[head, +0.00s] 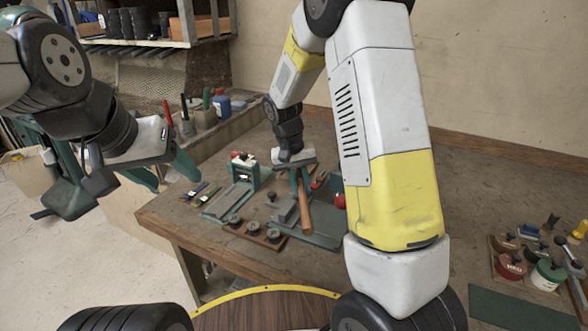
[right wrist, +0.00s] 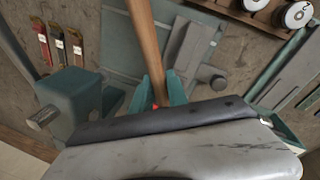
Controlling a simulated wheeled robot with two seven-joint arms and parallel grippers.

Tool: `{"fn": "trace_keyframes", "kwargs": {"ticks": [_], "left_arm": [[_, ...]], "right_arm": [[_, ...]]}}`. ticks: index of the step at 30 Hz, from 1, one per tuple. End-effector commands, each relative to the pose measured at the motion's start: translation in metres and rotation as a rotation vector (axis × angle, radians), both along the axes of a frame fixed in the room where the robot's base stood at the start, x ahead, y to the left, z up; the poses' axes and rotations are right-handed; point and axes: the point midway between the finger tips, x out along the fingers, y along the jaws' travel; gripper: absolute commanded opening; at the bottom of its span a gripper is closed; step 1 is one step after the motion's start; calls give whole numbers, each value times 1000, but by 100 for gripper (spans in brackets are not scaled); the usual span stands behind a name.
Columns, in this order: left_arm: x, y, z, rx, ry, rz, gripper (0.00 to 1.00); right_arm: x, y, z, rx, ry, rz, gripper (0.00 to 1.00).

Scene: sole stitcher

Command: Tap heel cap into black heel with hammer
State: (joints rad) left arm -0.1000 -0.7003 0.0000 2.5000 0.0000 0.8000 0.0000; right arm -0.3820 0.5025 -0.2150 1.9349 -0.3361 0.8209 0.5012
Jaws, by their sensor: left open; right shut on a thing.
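My right gripper (head: 300,178) is shut on the wooden handle (head: 306,218) of the hammer, above the workbench. In the right wrist view the handle (right wrist: 145,42) runs from between the teal fingers (right wrist: 160,95) to the top edge. I cannot make out the hammer's head. A grey block (right wrist: 192,45) lies beside the handle on a green plate in that view. I cannot make out the black heel or the heel cap for certain. My left gripper (head: 163,172) is open and empty, off the bench's left end.
The workbench (head: 172,218) carries a green vise-like fixture (head: 243,170) and a wooden strip with several round pieces (head: 255,233). Tins and bottles (head: 510,265) stand at the right. A shelf (head: 140,42) is at the back left. My right arm hides the bench's middle.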

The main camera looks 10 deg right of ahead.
Motion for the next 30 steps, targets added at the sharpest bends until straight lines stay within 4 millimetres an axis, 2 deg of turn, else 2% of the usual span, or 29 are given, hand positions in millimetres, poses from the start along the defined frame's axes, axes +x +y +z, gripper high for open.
{"fn": "trace_keyframes", "kwargs": {"ticks": [11,14,21,30], "left_arm": [[0,0,0,0,0,0,62],[0,0,0,0,0,0,62],[0,0,0,0,0,0,62],[0,0,0,0,0,0,62]], "right_arm": [[-2,0,-1,-2,7,0,0],[-2,0,6,-1,5,-1,0],[-1,0,36,0,1,0,0],[-1,0,40,-1,3,-1,0]]}}
